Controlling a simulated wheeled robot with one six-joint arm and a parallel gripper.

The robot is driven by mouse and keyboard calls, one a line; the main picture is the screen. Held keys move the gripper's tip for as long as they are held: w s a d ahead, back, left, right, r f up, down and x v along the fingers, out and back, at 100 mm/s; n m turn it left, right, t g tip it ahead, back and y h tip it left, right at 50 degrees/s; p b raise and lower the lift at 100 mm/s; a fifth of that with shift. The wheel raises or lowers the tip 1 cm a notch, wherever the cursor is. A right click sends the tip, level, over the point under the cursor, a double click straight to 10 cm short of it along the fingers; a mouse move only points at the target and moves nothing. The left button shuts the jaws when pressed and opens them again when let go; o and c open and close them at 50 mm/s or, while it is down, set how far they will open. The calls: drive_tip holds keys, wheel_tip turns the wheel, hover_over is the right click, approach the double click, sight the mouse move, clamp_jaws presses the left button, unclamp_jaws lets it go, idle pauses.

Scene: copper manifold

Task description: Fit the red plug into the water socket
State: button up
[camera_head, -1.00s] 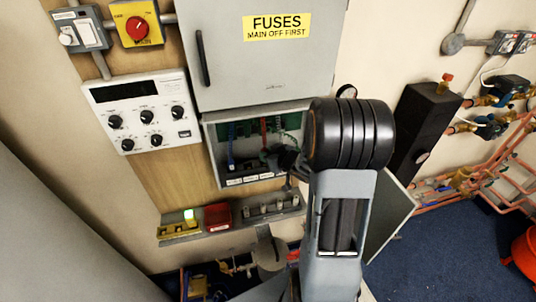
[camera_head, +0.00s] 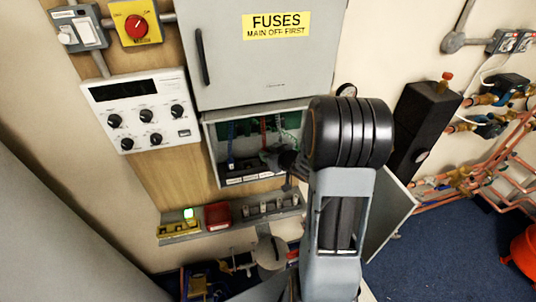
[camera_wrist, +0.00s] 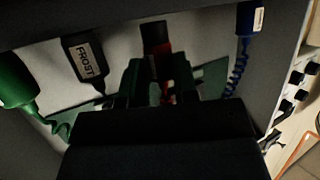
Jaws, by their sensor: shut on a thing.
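The red plug (camera_wrist: 163,62) shows in the wrist view between my fingers, with a dark end above it; my gripper (camera_wrist: 157,80) is shut on it. In the head view my gripper (camera_head: 273,157) reaches into the open lower fuse box, and a red strand (camera_head: 264,130) shows just above it. Small white labels (camera_head: 250,178) run along the box's bottom edge, too small to read. I cannot tell which socket is the water one, nor whether the plug is seated.
In the wrist view a green plug (camera_wrist: 14,82) and a black plug marked FROST (camera_wrist: 84,60) hang left, and a blue plug (camera_wrist: 246,22) hangs right. The box door (camera_head: 390,215) stands open at right. A shelf (camera_head: 237,225) with small parts lies below.

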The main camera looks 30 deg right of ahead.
drive_tip(key=shift+f+b, duration=0.85)
drive_tip(key=shift+f, duration=0.2)
drive_tip(key=o, duration=1)
drive_tip(key=shift+r, duration=0.1)
